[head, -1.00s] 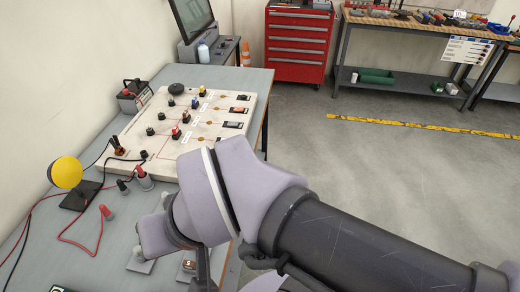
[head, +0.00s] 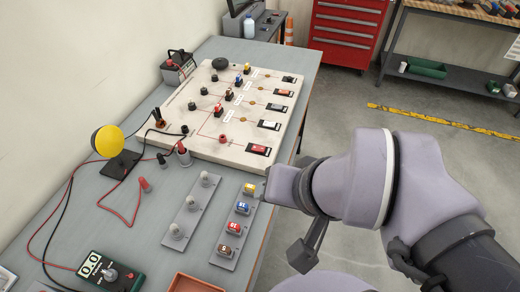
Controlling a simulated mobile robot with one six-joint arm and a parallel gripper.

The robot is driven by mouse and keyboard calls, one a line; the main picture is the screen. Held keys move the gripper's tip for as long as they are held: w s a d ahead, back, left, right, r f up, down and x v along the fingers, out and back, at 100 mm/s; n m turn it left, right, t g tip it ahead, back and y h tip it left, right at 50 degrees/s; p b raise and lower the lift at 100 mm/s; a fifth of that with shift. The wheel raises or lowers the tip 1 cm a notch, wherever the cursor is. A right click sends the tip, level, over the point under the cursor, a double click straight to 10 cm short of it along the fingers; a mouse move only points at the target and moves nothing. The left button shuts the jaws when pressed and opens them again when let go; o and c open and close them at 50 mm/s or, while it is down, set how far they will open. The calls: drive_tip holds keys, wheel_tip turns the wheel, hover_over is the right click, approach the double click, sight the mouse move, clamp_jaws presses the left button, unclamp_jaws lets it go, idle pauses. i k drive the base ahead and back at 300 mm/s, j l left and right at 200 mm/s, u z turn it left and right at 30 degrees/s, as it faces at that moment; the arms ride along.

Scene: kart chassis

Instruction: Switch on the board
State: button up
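The board (head: 208,152) is a large white panel lying on the grey table, with red lines and small colored and dark parts on it. Several rocker switches sit along its right edge; the nearest (head: 259,149) shows red, another (head: 270,125) looks white. Whether any is on is too small to tell. My gripper (head: 266,188) is just off the board's near right corner, seen at the tip of my purple wrist. Its fingers are mostly hidden, so open or shut does not show.
Two grey strips, one with pale knobs (head: 190,203) and one with colored blocks (head: 241,208), lie in front of the board. A green meter (head: 108,272), a yellow ball on a stand (head: 107,141) and loose leads lie left. An orange tray (head: 193,283) is at the bottom.

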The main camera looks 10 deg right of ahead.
sight(259, 148)
drive_tip(key=i+l+u, duration=0.1)
drive_tip(key=i+l, duration=0.25)
drive_tip(key=i+l+u, duration=0.1)
drive_tip(key=i+l, duration=0.25)
drive_tip(key=l, duration=0.15)
